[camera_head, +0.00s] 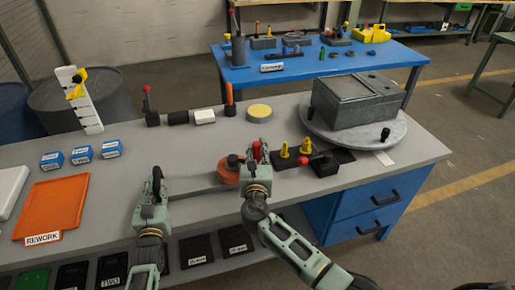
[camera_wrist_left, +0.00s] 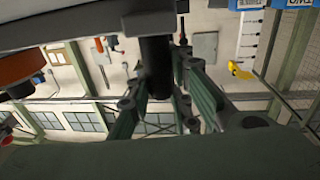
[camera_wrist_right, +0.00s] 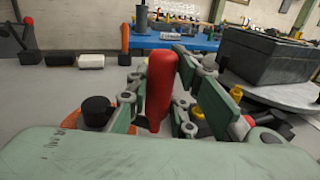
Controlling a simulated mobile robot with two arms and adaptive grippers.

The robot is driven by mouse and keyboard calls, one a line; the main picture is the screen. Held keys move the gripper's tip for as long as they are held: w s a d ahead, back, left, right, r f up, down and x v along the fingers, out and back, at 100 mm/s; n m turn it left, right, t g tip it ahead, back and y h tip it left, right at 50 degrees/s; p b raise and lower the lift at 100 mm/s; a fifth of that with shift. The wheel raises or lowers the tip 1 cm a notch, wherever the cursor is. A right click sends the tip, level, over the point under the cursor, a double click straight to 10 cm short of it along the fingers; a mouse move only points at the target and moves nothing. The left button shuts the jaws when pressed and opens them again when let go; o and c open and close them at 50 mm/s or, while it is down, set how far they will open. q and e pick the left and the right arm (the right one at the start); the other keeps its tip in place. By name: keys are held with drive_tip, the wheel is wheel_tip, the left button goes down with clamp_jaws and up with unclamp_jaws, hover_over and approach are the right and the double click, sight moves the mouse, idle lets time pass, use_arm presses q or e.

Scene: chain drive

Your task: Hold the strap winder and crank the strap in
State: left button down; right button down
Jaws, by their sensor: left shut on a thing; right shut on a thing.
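The strap winder has an orange round body (camera_head: 228,175) with a dark knob (camera_wrist_right: 97,110) and a flat grey bar (camera_head: 200,193) reaching left. My left gripper (camera_head: 157,188) is shut on the black handle (camera_wrist_left: 155,66) at the bar's left end; the handle stands between its fingers in the left wrist view. My right gripper (camera_head: 257,160) is shut on the upright red crank handle (camera_wrist_right: 160,88), just right of the orange body. The orange body also shows at the left edge of the left wrist view (camera_wrist_left: 20,66). I cannot make out the strap itself.
Right of the winder stand yellow pegs (camera_head: 284,149) and a red-knobbed dark block (camera_head: 324,165). A grey box (camera_head: 355,102) sits on a round turntable (camera_head: 390,135). An orange tray (camera_head: 52,205) and blue blocks (camera_head: 82,153) lie left.

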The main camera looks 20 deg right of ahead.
drive_tip(key=shift+s+a+y, duration=0.25)
drive_tip(key=shift+a+y, duration=0.05)
drive_tip(key=shift+a, duration=0.4)
drive_tip(key=c, duration=1.5)
unclamp_jaws()
drive_tip(key=shift+c, duration=0.2)
drive_tip(key=shift+d, duration=0.1)
drive_tip(key=shift+d, duration=0.15)
drive_tip(key=shift+s+f, duration=0.1)
drive_tip(key=v, duration=1.2)
